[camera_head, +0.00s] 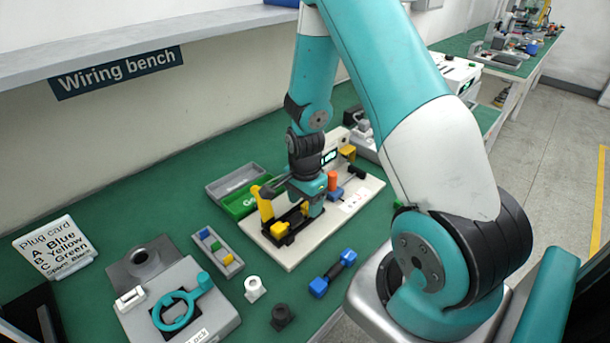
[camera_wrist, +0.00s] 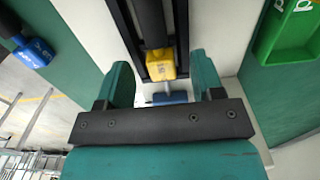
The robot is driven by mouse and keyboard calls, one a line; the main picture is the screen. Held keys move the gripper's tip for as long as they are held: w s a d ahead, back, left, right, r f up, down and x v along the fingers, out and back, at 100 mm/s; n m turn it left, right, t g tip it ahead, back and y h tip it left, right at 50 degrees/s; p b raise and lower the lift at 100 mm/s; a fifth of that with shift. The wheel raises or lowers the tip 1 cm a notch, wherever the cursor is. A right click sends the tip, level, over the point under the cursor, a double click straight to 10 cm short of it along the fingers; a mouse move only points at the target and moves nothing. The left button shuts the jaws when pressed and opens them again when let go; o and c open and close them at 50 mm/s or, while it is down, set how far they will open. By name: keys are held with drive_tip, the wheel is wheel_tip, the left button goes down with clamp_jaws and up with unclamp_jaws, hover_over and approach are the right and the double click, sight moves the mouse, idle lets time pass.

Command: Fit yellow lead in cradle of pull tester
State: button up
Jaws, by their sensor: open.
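The pull tester (camera_head: 343,213) is a cream board on the green bench with a black cradle (camera_head: 297,217). In the wrist view the yellow lead's plug (camera_wrist: 160,65) and its dark body (camera_wrist: 149,22) lie lengthwise between the cradle's two black rails (camera_wrist: 181,25). I cannot tell how deep it sits. A yellow block (camera_head: 279,229) shows at the cradle's near end in the head view. My gripper (camera_wrist: 160,80) is open above the cradle, one finger on each side of the plug in the picture, with gaps showing. The gripper hides much of the cradle in the head view.
A yellow upright piece (camera_head: 264,203) stands beside the cradle. An orange post (camera_head: 332,181) is behind it. A blue-ended lead (camera_head: 333,273) lies at the front. A green bin (camera_head: 241,204), a grey block tray (camera_head: 217,251) and a teal-ringed fixture (camera_head: 181,308) stand left.

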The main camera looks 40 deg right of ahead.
wheel_tip(320, 180, up, 16)
drive_tip(key=shift+r, duration=0.15)
drive_tip(key=shift+c, duration=0.2)
idle(1.0)
